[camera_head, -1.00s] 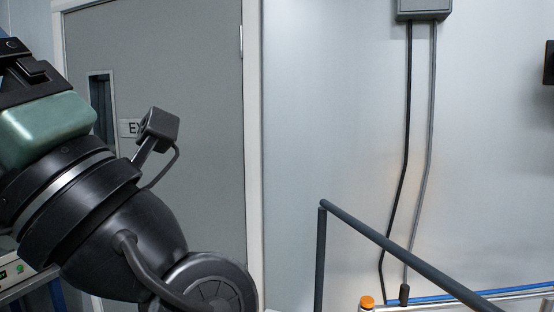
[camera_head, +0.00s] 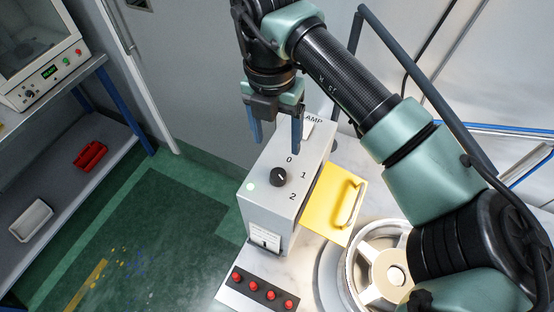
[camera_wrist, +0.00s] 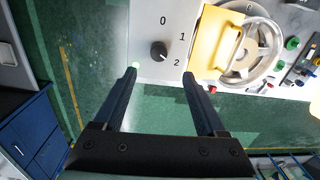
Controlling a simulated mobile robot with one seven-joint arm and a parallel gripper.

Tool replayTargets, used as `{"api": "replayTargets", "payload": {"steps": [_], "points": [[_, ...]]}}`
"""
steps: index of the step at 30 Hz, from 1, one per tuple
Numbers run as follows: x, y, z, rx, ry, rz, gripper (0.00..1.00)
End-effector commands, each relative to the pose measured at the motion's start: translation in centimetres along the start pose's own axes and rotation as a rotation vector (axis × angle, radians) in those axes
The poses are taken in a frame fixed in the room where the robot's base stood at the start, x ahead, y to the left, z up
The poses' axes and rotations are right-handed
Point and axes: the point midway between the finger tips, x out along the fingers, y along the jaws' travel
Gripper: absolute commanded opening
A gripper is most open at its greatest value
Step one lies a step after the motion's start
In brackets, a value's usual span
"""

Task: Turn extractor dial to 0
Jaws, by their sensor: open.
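The extractor dial is a round black knob (camera_head: 278,177) on top of a light grey box (camera_head: 262,205), with 0, 1 and 2 printed around its right side. The knob also shows in the wrist view (camera_wrist: 158,51). Its small pale mark seems to face the 1 and 2 side, but I cannot tell which number exactly. My gripper (camera_head: 276,145) points down above the box, its blue fingers apart and empty. In the wrist view the knob lies just beyond the open fingertips (camera_wrist: 160,73), between their lines. The gripper is apart from the knob.
A yellow guard with a handle (camera_head: 336,205) adjoins the box on the right, beside a metal wheel (camera_head: 385,268). Red buttons (camera_head: 262,290) sit on a dark panel in front. A dark rail (camera_head: 425,85) runs behind my arm. Green floor lies left.

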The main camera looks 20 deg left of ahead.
Motion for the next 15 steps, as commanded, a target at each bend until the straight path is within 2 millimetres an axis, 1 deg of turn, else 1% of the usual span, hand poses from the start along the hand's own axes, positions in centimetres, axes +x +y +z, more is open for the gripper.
{"api": "replayTargets", "payload": {"steps": [9, 12, 15], "points": [[6.3, 0.1, -0.2, -0.002, 0.008, 0.005, 0.73], [8.1, 0.1, -0.2, -0.004, 0.005, 0.004, 0.73], [9.4, 0.2, -0.1, -0.003, 0.004, 0.005, 0.73]]}}
